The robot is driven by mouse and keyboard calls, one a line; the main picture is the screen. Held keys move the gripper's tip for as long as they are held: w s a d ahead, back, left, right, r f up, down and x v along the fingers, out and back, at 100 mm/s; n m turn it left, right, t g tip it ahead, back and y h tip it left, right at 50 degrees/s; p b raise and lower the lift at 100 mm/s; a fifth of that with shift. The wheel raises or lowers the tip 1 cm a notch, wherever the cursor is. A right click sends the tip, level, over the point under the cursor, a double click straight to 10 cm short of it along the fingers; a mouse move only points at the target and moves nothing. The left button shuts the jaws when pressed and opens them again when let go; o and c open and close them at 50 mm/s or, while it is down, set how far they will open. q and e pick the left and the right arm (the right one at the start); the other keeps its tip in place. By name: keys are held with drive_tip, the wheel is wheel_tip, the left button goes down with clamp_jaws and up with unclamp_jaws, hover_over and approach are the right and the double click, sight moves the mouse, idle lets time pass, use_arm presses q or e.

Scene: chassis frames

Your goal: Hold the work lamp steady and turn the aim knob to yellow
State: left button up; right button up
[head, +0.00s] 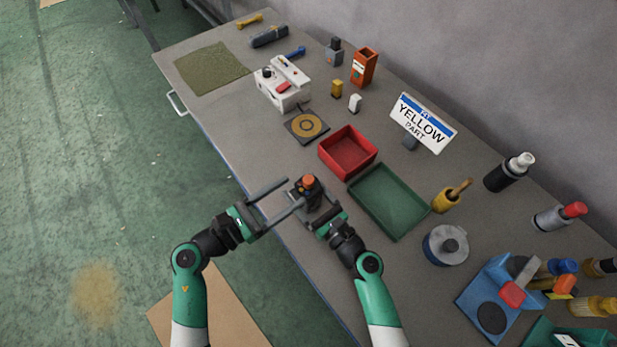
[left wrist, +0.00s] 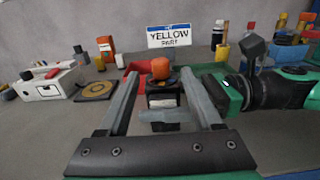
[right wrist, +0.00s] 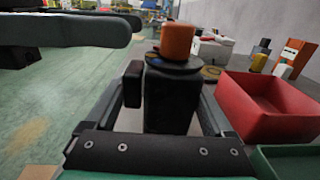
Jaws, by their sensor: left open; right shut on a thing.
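The work lamp (head: 313,198) is a dark upright block with an orange aim knob (head: 308,181) on top, near the table's front edge. In the right wrist view its body (right wrist: 170,100) stands between the fingers of my right gripper (head: 314,206), which is shut on it. The knob (right wrist: 177,40) sits on a dark disc with a coloured mark, only partly visible. My left gripper (head: 293,192) is open, its two fingers reaching toward the lamp from the left. In the left wrist view the knob (left wrist: 160,68) appears between and beyond its fingertips, apparently untouched.
A sign (head: 423,123) reads "FIT YELLOW PART". A red tray (head: 348,168) and a green tray (head: 388,225) lie just behind the lamp. A white box (head: 283,93) stands farther left. A round grey canister (head: 445,245) and a blue fixture (head: 490,290) are to the right.

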sight(303, 184)
use_arm(q)
drive_tip(key=x, duration=0.6)
drive_tip(key=shift+w+d, duration=0.1)
drive_tip(key=shift+d, duration=0.05)
drive_tip(key=shift+c, duration=0.3)
clamp_jaws()
